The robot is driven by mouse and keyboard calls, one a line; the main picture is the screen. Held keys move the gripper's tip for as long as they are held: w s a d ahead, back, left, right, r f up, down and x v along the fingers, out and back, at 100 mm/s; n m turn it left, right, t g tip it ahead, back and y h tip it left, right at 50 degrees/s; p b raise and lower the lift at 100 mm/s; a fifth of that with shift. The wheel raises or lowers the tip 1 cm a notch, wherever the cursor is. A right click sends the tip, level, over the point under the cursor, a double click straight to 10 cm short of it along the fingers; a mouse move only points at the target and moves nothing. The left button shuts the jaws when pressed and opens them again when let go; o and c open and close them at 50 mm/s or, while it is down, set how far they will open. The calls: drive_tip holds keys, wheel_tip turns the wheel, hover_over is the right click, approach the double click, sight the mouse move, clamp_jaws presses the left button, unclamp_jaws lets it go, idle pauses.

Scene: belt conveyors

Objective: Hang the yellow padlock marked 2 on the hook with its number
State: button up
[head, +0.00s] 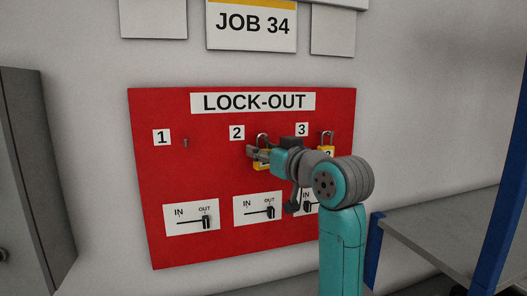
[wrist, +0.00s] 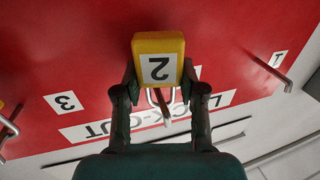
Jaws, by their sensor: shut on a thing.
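The yellow padlock marked 2 (wrist: 158,68) is held between the fingers of my gripper (wrist: 158,90), its number upside down in the wrist view. In the head view my gripper (head: 259,155) holds this padlock (head: 262,165) upright, close to the red board below the number 2 plate (head: 237,132). Its shackle (head: 262,137) points up. In the wrist view a hook rod (wrist: 164,112) shows at the shackle; I cannot tell whether it passes through the loop. The fingers hide the hook in the head view.
The red lock-out board (head: 150,220) carries the number 1 plate (head: 161,137) with an empty hook (head: 185,142), and the number 3 plate (head: 302,129). Another yellow padlock (head: 328,152) hangs at the right, partly hidden by my arm. A grey bench (head: 450,240) stands right.

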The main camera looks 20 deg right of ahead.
drive_tip(key=o, duration=1.3)
drive_tip(key=shift+c, duration=0.2)
